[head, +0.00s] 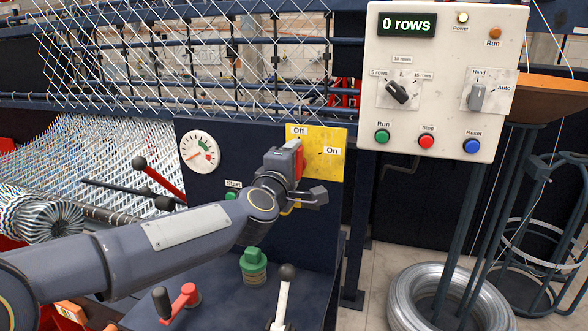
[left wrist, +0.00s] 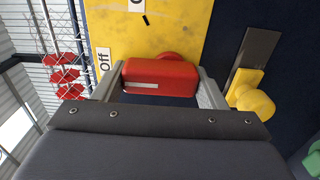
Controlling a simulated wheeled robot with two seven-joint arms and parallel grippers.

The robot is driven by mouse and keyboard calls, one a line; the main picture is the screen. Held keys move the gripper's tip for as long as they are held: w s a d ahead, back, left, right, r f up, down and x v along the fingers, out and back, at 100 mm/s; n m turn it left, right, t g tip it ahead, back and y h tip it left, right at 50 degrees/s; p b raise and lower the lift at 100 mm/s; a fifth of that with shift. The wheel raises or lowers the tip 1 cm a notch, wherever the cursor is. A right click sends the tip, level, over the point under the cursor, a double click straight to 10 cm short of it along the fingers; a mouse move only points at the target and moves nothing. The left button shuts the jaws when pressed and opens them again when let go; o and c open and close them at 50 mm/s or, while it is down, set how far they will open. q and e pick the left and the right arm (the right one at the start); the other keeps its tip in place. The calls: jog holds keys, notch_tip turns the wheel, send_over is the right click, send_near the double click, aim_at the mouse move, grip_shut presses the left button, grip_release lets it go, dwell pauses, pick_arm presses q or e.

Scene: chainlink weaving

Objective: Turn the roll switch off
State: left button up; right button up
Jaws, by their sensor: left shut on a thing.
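The roll switch is a red handle (head: 299,160) with a white line, on a yellow plate (head: 333,139) marked Off and On. In the left wrist view the red handle (left wrist: 180,78) sits between the two fingers of my left gripper (left wrist: 161,82), which is shut on its ends. The white line lies on the half of the handle toward the Off label (left wrist: 103,60). In the head view my left gripper (head: 289,162) reaches the plate from the left and covers part of the handle. My right gripper is not in view.
A grey block (head: 318,195) and a yellow knob (left wrist: 256,100) are close below the switch. A green Start button (head: 231,195) and a red lever (head: 160,180) are left of it. A control box (head: 440,110) reading "0 rows" hangs to the right.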

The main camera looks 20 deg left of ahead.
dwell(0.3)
pick_arm(q)
jog(key=o, duration=1)
jog(key=shift+s, duration=0.1)
jog(key=s, duration=0.7)
jog(key=shift+s+a, duration=0.15)
jog(key=shift+s, duration=0.2)
jog(key=s+f+m+g+h, duration=0.1)
jog(key=s+f+m+g, duration=0.3)
jog(key=s+f, duration=0.3)
jog(key=s+a+f+m+g+h+p, duration=0.1)
jog(key=s+f+m+g, duration=0.3)
jog(key=s, duration=0.7)
jog(key=s+a+f+m+g+h, duration=0.1)
jog(key=s+f+m+g, duration=0.3)
jog(key=s+f+m, duration=0.4)
jog(key=shift+s+a+f+p, duration=0.1)
jog(key=shift+s+f, duration=0.25)
jog(key=shift+f, duration=0.3)
jog(key=shift+s+a+f+p, duration=0.15)
jog(key=shift+s+f, duration=0.25)
jog(key=shift+f, duration=0.3)
jog(key=shift+s+d+f+p, duration=0.1)
jog(key=shift+s+f, duration=0.25)
jog(key=shift+f, duration=0.3)
